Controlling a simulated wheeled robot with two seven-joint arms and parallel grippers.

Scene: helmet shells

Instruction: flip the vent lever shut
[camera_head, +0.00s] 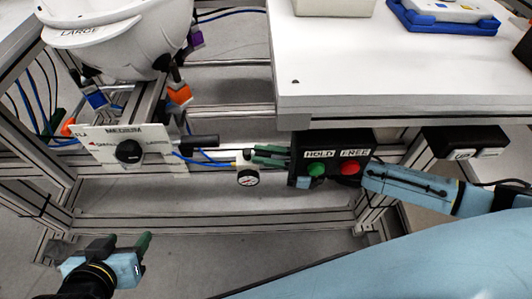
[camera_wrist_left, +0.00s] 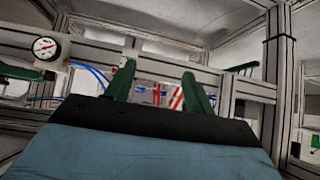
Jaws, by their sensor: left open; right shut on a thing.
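A white valve block (camera_head: 243,156) with a round pressure gauge (camera_head: 247,179) is on the frame's rail, left of the HOLD/FREE box. The gauge also shows at upper left in the left wrist view (camera_wrist_left: 46,47). The green fingers of my right gripper (camera_head: 264,156) reach in from the right and are shut at the valve block. The vent lever is not clearly visible, and what lies between the fingers is hidden. My left gripper (camera_head: 122,243) is open and empty, low at the left. Its two green fingers stand apart in the left wrist view (camera_wrist_left: 158,88).
The HOLD/FREE box (camera_head: 336,154) has a green and a red button, close by my right arm. A MEDIUM dial panel (camera_head: 128,147) and a white helmet shell (camera_head: 110,40) are at left. The white table (camera_head: 400,65) overhangs at right. Blue hoses run along the rail.

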